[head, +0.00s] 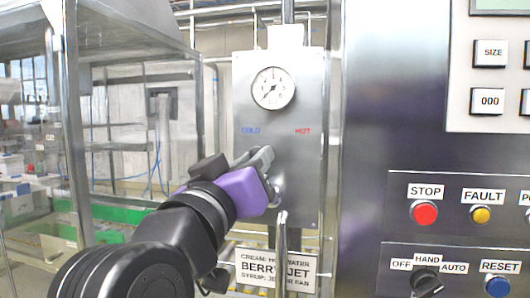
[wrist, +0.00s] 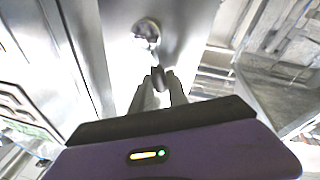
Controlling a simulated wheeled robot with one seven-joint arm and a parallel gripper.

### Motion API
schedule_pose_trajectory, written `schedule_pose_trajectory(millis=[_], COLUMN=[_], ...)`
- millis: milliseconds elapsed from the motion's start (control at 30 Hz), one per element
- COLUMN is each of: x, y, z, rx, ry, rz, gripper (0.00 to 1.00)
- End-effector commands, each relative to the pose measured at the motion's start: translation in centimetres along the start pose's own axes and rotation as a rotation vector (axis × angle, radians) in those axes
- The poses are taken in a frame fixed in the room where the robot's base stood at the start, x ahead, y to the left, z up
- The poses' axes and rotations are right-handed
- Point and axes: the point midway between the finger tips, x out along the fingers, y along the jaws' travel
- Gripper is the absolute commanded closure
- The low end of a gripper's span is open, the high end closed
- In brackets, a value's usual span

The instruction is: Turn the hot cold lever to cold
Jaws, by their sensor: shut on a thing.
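The steel water panel (head: 310,90) carries a blue COLD label (head: 251,131) at left and a red HOT label (head: 303,131) at right. My gripper (head: 268,168) is in front of the panel, below and between these labels. In the wrist view, my gripper (wrist: 160,82) is shut on the end of the dark lever (wrist: 157,72). The lever's round shiny hub (wrist: 147,29) shows just beyond the fingertips. In the head view my gripper hides most of the lever, so its exact angle is unclear.
A round gauge (head: 273,88) sits above the labels. A steel pipe (head: 282,240) and a BERRY JET sign (head: 276,271) are below. A control cabinet with a red STOP button (head: 424,212) stands at right. A glass-sided enclosure (head: 130,100) stands at left.

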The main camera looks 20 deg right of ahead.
Motion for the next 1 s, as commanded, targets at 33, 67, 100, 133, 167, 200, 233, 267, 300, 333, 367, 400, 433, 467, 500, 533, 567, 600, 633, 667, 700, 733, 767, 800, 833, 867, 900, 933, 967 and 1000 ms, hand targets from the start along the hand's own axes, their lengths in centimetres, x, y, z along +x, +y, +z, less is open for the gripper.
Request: schedule_pose_trajectory(millis=[33, 67, 100, 133, 167, 200, 233, 267, 300, 333, 367, 400, 433, 467, 500, 533, 567, 600, 633, 667, 700, 733, 767, 800, 833, 867, 900, 933, 967, 1000], x=[-0.1, -0.1, -0.1, -0.2, -0.2, -0.2, -0.3, -0.3, -0.3, -0.4, -0.4, -0.4, -0.5, -0.5, -0.5, -0.5, -0.5, -0.5, -0.5, -0.6, -0.6, -0.6, -0.6, -0.6, -0.6, -0.6, -0.6, -0.6, -0.6, -0.6], y=[-0.3, -0.4, -0.6, -0.8, -0.9, -1.1, -1.2, -1.3, -1.5, -1.6, -1.7, -1.8, -1.9, -1.9, -2.0, -2.0, -2.1, -2.1, -2.2, -2.2, -2.3, -2.3, -2.3, -2.3, -2.3, -2.3, -2.4, -2.4, -2.4, -2.4], z=[0.0, 0.0, 0.0, 0.0, 0.0, 0.1, 0.1, 0.1, 0.2, 0.2, 0.2, 0.3, 0.3, 0.3, 0.4, 0.4, 0.4, 0.5, 0.5, 0.5, 0.5, 0.6, 0.6, 0.6, 0.6, 0.6, 0.6, 0.6, 0.6, 0.6], rx=[-0.041, -0.065, -0.096, -0.117, -0.138, -0.166, -0.183, -0.202, -0.223, -0.239, -0.254, -0.271, -0.284, -0.294, -0.306, -0.315, -0.322, -0.330, -0.335, -0.339, -0.344, -0.347, -0.350, -0.352, -0.353, -0.354, -0.354, -0.354, -0.354, -0.354], ry=[0.006, 0.011, 0.017, 0.021, 0.025, 0.030, 0.034, 0.038, 0.043, 0.046, 0.049, 0.053, 0.055, 0.057, 0.059, 0.061, 0.062, 0.064, 0.065, 0.066, 0.067, 0.067, 0.068, 0.068, 0.069, 0.069, 0.069, 0.069, 0.069, 0.069], rz=[-0.008, -0.012, -0.017, -0.020, -0.024, -0.029, -0.033, -0.036, -0.039, -0.042, -0.044, -0.047, -0.049, -0.051, -0.053, -0.054, -0.055, -0.057, -0.058, -0.059, -0.060, -0.060, -0.061, -0.061, -0.061, -0.061, -0.061, -0.061, -0.061, -0.061], gripper=[1.00, 1.00, 1.00, 1.00, 1.00, 1.00, 1.00, 1.00, 1.00, 1.00, 1.00, 1.00, 1.00, 1.00, 1.00, 1.00, 1.00, 1.00, 1.00, 1.00, 1.00, 1.00, 1.00, 1.00, 1.00, 1.00, 1.00, 1.00, 1.00, 1.00])
